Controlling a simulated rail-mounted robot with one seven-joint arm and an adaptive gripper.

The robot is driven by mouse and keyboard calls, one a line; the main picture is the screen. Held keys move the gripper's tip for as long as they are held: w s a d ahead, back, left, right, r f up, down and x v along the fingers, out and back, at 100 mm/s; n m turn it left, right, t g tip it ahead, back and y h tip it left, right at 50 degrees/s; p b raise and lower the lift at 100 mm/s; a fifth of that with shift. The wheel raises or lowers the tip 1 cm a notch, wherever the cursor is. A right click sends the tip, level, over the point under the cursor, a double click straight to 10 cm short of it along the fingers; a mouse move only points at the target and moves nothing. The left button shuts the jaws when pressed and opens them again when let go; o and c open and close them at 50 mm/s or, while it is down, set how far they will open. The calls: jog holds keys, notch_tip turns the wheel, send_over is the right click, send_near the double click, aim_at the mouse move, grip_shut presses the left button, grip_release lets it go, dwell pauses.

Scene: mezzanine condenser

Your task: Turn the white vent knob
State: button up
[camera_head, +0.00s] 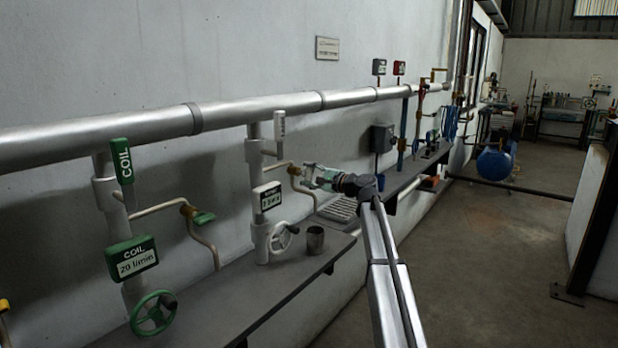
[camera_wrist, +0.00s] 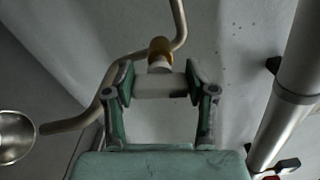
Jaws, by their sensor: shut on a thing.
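The white vent knob (camera_wrist: 160,86) sits at the end of a brass fitting (camera_wrist: 160,50) on a bent beige pipe. In the wrist view, my gripper (camera_wrist: 157,80) has its two green fingers on either side of the knob, shut on it. The head view shows my gripper (camera_head: 312,176) reaching from the right to the brass fitting (camera_head: 294,170) at the white-labelled station. There the knob is mostly hidden by the fingers.
A white handwheel (camera_head: 282,237) and a metal cup (camera_head: 315,238) are below, at the dark shelf (camera_head: 255,290). A green COIL station with a green handwheel (camera_head: 153,312) is at left. A thick silver pipe (camera_head: 255,108) runs along the wall above. The floor at right is clear.

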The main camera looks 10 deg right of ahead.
jog(key=o, duration=1.2)
jog(key=shift+a, duration=0.1)
jog(key=shift+c, duration=0.2)
jog(key=v, duration=1.2)
